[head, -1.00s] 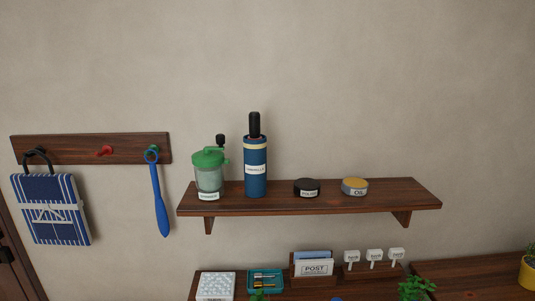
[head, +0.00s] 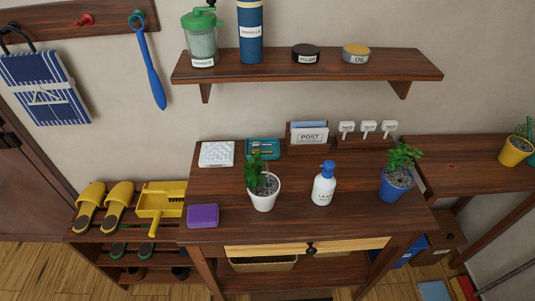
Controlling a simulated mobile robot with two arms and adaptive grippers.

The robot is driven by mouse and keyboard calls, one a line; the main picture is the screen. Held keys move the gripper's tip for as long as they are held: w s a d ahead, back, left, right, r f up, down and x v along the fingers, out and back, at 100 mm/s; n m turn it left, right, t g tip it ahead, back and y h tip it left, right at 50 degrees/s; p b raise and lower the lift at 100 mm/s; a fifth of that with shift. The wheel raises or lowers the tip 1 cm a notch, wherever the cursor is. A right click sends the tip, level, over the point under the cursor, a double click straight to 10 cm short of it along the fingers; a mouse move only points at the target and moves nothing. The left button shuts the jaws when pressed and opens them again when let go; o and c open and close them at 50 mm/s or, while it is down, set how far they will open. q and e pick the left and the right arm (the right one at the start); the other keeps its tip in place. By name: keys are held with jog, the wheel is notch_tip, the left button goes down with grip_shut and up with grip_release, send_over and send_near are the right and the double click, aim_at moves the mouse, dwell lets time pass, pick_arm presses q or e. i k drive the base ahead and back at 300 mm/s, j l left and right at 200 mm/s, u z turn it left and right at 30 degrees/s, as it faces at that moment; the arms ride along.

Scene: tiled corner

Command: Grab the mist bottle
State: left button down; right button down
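A white bottle with a blue spray top (head: 324,186) stands upright on the dark wooden table (head: 225,185), a little right of its middle. Its label is too small to read fully. A potted plant in a white pot (head: 264,193) stands to its left, and one in a blue pot (head: 396,181) to its right, both apart from it. Neither of my grippers shows in the head view.
A purple block (head: 203,215) lies at the table's front left corner. A post holder (head: 309,139), a teal tray (head: 263,149) and a white textured box (head: 216,154) line the back. A wall shelf (head: 300,73) hangs above. The table front around the bottle is clear.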

aim_at(325, 182)
jog(key=j, duration=0.7)
jog(key=k+j+z, duration=0.1)
jog(key=j, duration=0.6)
